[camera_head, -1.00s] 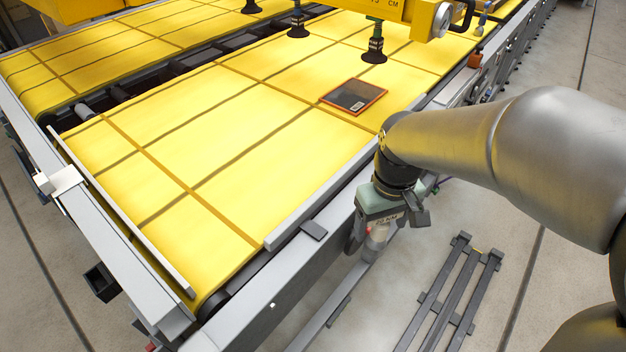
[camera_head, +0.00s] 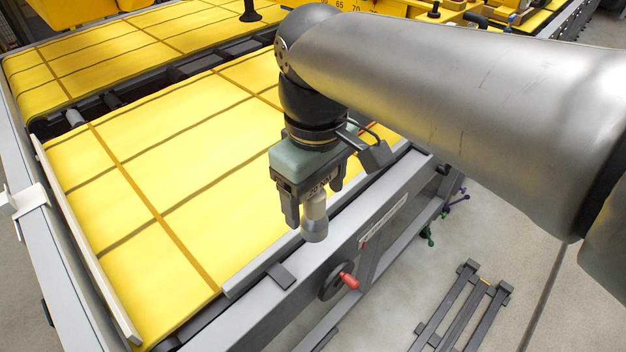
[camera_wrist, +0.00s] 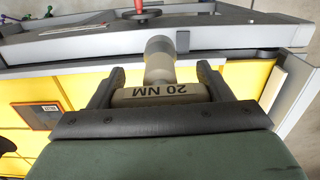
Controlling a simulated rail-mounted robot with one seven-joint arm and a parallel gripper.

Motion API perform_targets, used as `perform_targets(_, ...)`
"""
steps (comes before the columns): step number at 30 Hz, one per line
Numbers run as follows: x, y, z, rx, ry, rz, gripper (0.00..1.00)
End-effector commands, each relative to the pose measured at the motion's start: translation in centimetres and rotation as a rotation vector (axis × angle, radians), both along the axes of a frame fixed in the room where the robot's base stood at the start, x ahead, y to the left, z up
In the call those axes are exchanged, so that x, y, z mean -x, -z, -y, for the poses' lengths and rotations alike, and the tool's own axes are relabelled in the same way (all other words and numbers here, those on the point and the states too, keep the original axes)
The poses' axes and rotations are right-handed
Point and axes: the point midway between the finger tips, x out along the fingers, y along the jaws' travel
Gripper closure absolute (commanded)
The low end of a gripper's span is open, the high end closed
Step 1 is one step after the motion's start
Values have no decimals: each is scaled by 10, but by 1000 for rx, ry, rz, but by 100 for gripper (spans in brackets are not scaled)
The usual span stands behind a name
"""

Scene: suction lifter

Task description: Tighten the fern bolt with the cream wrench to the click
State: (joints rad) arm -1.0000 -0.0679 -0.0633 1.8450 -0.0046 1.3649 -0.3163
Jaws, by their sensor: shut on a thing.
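My gripper (camera_head: 314,200) is shut on the cream wrench (camera_head: 315,222), whose round socket end points down in the head view. In the wrist view my gripper (camera_wrist: 155,84) has one finger on each side of the wrench (camera_wrist: 160,72), and "20 NM" is printed on its body. The wrench is held over the front rail of the yellow conveyor, apart from any bolt. A small dark green piece (camera_head: 429,237) and a purple one (camera_head: 459,198) show low beside the frame at right. I cannot tell whether the green one is the fern bolt.
The yellow conveyor (camera_head: 150,260) has a grey front rail (camera_head: 375,225) and a handwheel with a red handle (camera_head: 349,281). A dark rack (camera_head: 460,310) stands on the floor at right. A red-edged panel (camera_wrist: 42,116) lies on the belt. Yellow lifter parts stand behind.

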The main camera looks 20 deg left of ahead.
Motion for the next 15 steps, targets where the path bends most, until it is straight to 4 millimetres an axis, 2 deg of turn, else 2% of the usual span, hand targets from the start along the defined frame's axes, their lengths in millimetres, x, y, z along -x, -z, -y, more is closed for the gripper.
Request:
perform_targets(5,-7,4,-8,1,1,-1,78)
perform_targets(15,-60,38,-69,4,2,-1,78)
